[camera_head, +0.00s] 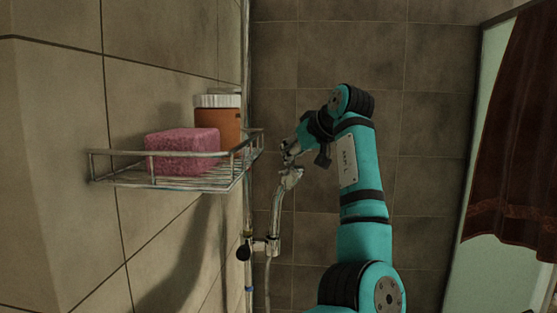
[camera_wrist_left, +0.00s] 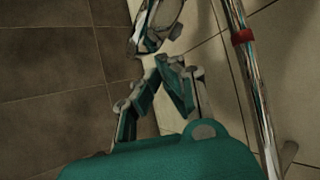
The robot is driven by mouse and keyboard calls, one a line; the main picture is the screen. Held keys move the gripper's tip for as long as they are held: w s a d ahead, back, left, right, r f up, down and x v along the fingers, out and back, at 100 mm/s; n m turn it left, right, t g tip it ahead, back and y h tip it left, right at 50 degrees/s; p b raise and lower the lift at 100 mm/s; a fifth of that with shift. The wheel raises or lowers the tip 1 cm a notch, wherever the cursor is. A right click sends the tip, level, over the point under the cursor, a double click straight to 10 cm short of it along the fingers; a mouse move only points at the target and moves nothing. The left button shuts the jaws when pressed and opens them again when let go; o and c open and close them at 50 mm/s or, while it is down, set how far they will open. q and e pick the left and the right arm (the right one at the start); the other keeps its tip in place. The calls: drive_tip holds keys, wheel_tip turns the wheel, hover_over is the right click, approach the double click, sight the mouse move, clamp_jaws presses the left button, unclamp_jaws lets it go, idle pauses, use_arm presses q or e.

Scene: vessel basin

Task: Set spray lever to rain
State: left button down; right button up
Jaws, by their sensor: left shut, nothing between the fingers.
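A chrome hand shower (camera_head: 290,180) sits in a holder on the vertical rail at the back wall, its head up and its handle below. In the left wrist view the shower head (camera_wrist_left: 156,24) is at the top, just beyond the fingertips. My left gripper (camera_head: 287,153) is at the upper end of the shower head, shut and empty. In the left wrist view its fingers (camera_wrist_left: 152,66) come together right by the head; I cannot tell whether they touch it. The spray lever is too small and dark to make out. My right gripper is not in view.
A wire shelf (camera_head: 108,168) on the left wall holds a pink sponge (camera_head: 182,152) and an orange jar (camera_head: 218,120) with a white lid. The rail (camera_wrist_left: 243,70) runs close to the gripper. A dark red curtain (camera_head: 520,140) hangs at the right.

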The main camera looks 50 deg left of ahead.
use_arm(q)
drive_tip(key=shift+w+d+r+p, duration=0.25)
drive_tip(key=shift+r+p, duration=0.15)
drive_tip(key=shift+r, duration=0.1)
drive_tip(key=shift+s, duration=0.1)
drive_tip(key=shift+w+d+r, duration=0.15)
drive_tip(key=shift+w+r, duration=0.15)
drive_tip(key=shift+r, duration=0.05)
drive_tip(key=shift+w+d+r+p, duration=0.15)
drive_tip(key=shift+w+d+r, duration=0.05)
drive_tip(key=shift+r, duration=0.15)
drive_tip(key=shift+w+d+r+p, duration=0.15)
drive_tip(key=shift+w+r, duration=0.05)
drive_tip(key=shift+r, duration=0.15)
drive_tip(key=shift+w+d+r, duration=0.2)
drive_tip(key=shift+d+r, duration=0.05)
drive_tip(key=shift+r, duration=0.2)
drive_tip(key=shift+w+d+r, duration=0.2)
drive_tip(key=shift+d+r, duration=0.05)
drive_tip(key=shift+r, duration=0.2)
drive_tip(key=shift+f, duration=0.15)
